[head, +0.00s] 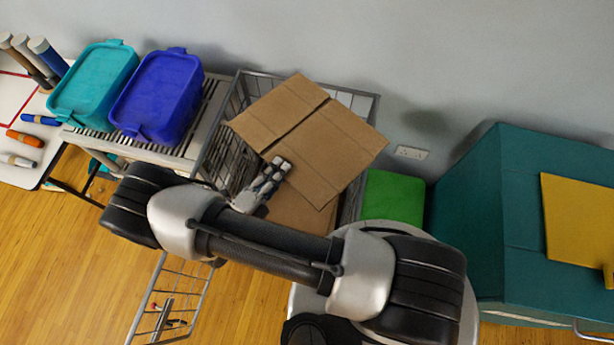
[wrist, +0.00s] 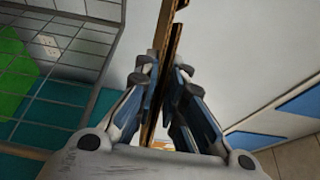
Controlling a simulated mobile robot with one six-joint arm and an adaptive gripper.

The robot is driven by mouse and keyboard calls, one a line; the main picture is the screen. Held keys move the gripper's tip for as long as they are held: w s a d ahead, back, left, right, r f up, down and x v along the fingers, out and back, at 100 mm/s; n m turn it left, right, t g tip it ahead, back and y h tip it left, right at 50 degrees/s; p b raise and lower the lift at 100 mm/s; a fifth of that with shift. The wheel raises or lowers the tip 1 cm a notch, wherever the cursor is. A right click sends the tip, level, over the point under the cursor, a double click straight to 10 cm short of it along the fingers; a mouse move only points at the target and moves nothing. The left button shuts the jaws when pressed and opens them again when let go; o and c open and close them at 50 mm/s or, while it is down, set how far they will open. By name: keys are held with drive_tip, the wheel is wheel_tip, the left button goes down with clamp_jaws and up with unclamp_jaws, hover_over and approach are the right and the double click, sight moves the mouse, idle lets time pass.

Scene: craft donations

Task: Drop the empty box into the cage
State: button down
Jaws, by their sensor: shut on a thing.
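A brown cardboard box (head: 325,145) with closed top flaps is tilted over the grey wire cage (head: 243,90). My gripper (head: 277,168) is shut on the box's near-left edge. In the wrist view, my gripper (wrist: 160,85) pinches a thin cardboard edge (wrist: 166,50) between its fingers. The cage's wire wall (wrist: 95,45) shows at the left of the wrist view. My arm hides the near part of the cage and box. Whether the box touches the cage rim I cannot tell.
A teal bin (head: 95,85) and a blue bin (head: 160,95) stand on a slatted rack left of the cage. A green box (head: 392,197) and a large teal container (head: 500,220) are to the right. The wall is close behind.

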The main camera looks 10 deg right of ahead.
wheel_tip(320, 180, down, 6)
drive_tip(key=b, duration=0.3)
drive_tip(key=shift+r, duration=0.25)
drive_tip(key=c, duration=1.6)
unclamp_jaws()
drive_tip(key=shift+a, duration=0.1)
